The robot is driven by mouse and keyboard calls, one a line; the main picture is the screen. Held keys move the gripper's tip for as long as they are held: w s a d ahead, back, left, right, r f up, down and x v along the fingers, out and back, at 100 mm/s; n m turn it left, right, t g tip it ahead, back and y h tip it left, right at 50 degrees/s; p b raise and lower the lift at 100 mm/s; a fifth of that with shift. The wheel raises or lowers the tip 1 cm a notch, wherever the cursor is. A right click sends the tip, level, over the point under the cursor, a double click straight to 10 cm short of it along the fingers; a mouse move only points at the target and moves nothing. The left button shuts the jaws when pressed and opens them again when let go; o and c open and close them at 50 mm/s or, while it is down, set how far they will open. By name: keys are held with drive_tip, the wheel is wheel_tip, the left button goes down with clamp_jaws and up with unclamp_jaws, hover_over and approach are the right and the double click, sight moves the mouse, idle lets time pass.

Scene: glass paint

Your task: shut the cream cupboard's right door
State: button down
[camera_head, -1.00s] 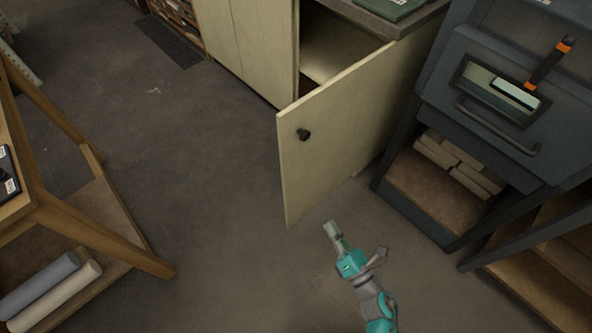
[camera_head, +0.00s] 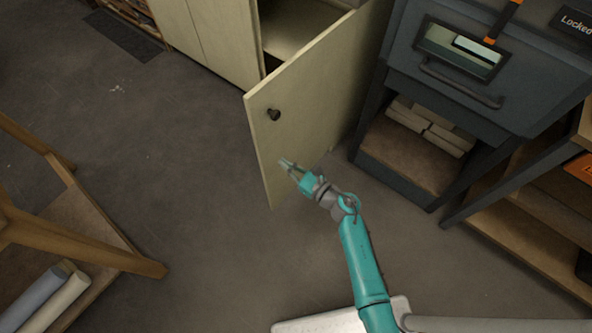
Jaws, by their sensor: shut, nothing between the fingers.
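The cream cupboard (camera_head: 222,38) stands at the top centre. Its right door (camera_head: 308,100) hangs open, swung out towards me, with a dark round knob (camera_head: 273,115) near its free edge. Part of the cupboard's inside shows behind the door. My gripper (camera_head: 284,164) is shut and empty. It is in front of the door's outer face, below the knob, with its tip near the door's lower free-edge side. I cannot tell whether the tip touches the door.
A dark blue-grey cabinet (camera_head: 463,97) with a drawer handle stands close to the right of the door. A wooden table frame (camera_head: 90,255) with rolls (camera_head: 62,300) is at the lower left. The floor (camera_head: 150,150) left of the door is clear.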

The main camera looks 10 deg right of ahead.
sight(262, 148)
drive_tip(key=x, duration=0.7)
drive_tip(key=shift+w+a, duration=0.15)
